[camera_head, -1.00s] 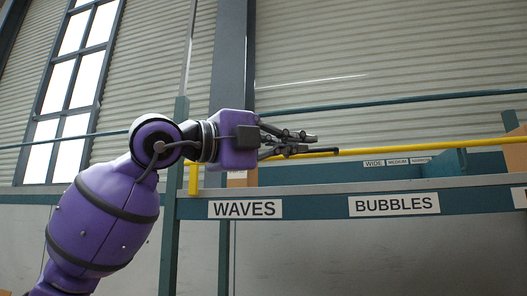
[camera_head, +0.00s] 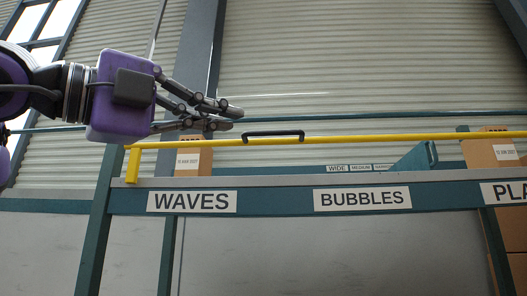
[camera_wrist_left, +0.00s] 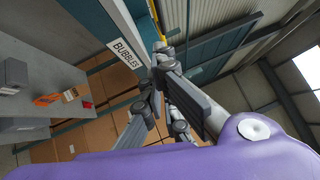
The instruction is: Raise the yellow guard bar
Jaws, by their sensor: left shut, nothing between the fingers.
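The yellow guard bar (camera_head: 375,138) runs nearly level along the front of the shelf, above the WAVES and BUBBLES labels. Its bent left end (camera_head: 133,165) comes down to the shelf edge. A black handle (camera_head: 273,135) sits on the bar. My left gripper (camera_head: 236,112) is shut and empty. In the picture its fingertips are just above and left of the handle, with a visible gap. In the left wrist view the fingers cover the middle, and a yellow strip (camera_wrist_left: 154,15) shows partly behind them. My right gripper is not in view.
The shelf's teal front beam (camera_head: 275,200) carries the labels. Cardboard boxes stand behind the bar at left (camera_head: 188,160) and right (camera_head: 488,148). A teal post (camera_head: 98,225) supports the left end. The space above the bar is open before the corrugated wall (camera_head: 380,60).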

